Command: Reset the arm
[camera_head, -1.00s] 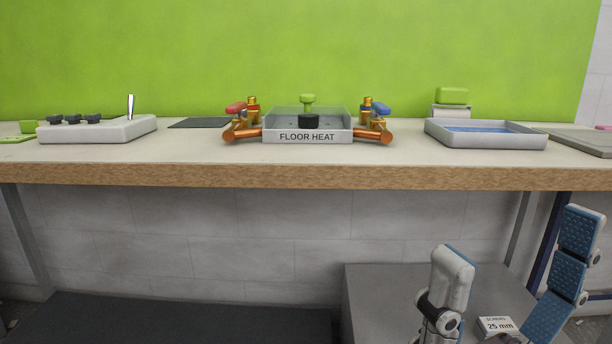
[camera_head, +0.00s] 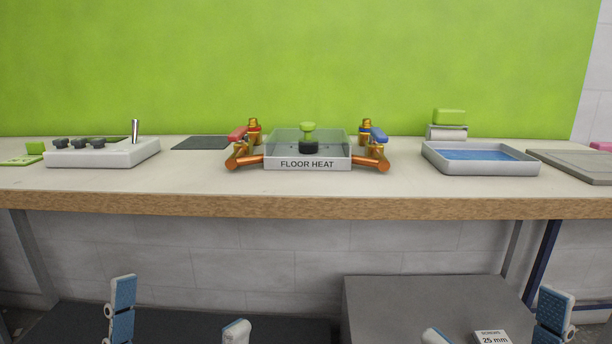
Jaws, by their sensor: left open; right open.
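My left gripper (camera_head: 178,316) shows at the bottom left edge, below the bench front. Its two blue-padded fingers stand wide apart with nothing between them. My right gripper (camera_head: 494,318) shows at the bottom right edge, also open. A small white box marked 25 mm (camera_head: 491,337) appears between its fingers in the picture, on or near the grey block; I see no finger touching it. Only the finger ends show; the rest of both arms is out of frame.
The bench (camera_head: 215,208) spans the view above both grippers. It carries a white lever panel (camera_head: 118,155), the FLOOR HEAT unit (camera_head: 307,163) with red and blue valves, and a water tray (camera_head: 480,168). A grey block (camera_head: 410,300) stands below.

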